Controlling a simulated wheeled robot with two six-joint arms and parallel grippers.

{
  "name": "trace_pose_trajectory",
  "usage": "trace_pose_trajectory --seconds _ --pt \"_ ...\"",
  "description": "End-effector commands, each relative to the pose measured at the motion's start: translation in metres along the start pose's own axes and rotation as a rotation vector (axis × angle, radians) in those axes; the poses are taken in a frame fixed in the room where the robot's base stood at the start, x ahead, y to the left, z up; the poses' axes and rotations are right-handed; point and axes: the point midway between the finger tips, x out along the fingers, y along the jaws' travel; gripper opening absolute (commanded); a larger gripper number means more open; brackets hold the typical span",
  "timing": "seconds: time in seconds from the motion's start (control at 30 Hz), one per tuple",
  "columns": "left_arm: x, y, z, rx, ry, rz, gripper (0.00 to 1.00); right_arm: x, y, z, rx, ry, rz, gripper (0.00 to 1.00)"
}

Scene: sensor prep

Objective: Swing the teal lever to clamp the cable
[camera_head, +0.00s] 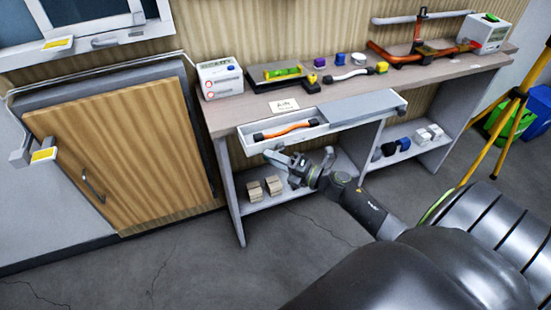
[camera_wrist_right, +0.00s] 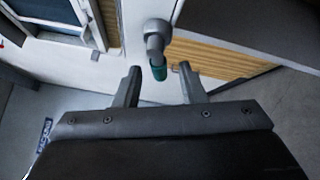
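In the right wrist view, a grey rounded fitting (camera_wrist_right: 156,32) ends in a short teal tip (camera_wrist_right: 159,72), which I take for the teal lever. The tip shows between the two spread fingertips of my right gripper (camera_wrist_right: 161,71); I cannot tell how far beyond them it is. No contact shows. In the head view, my right gripper (camera_head: 283,158) is in front of the workbench, just below the open drawer. I cannot make out the teal lever there. An orange cable-like piece with black ends (camera_head: 286,130) lies in the drawer. My left gripper is out of view.
The open drawer (camera_head: 372,107) juts out from the workbench (camera_head: 232,117). Several small tools and two white devices stand on top. Wooden blocks (camera_head: 265,188) sit on the lower shelf. A wooden cabinet door (camera_head: 125,145) is at left. A yellow tripod (camera_head: 497,125) stands at right.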

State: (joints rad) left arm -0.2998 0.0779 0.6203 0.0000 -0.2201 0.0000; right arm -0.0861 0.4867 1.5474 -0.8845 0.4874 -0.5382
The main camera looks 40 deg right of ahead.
Motion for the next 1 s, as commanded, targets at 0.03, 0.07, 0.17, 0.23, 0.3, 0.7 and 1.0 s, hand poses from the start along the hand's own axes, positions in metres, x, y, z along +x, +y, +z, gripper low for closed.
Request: trace_pose_trajectory --seconds 0.03,0.07,0.17,0.23,0.3,0.7,1.0 --pt "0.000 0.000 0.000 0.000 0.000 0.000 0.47 0.000 0.000 0.000 0.000 0.000 0.000 0.37" --pt "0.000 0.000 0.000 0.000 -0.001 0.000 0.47 0.000 0.000 0.000 0.000 0.000 0.000 0.37" --pt "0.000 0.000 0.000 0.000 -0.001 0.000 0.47 0.000 0.000 0.000 0.000 0.000 0.000 0.32" --pt "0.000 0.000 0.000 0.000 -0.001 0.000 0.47 0.000 0.000 0.000 0.000 0.000 0.000 0.23" --pt "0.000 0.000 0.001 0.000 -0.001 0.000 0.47 0.000 0.000 0.000 0.000 0.000 0.000 0.13" --pt "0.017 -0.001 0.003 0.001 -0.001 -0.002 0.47 0.000 -0.003 -0.001 0.047 -0.013 0.039 0.00" --pt "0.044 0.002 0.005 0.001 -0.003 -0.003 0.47 0.001 0.004 0.000 0.180 -0.046 0.141 0.00"
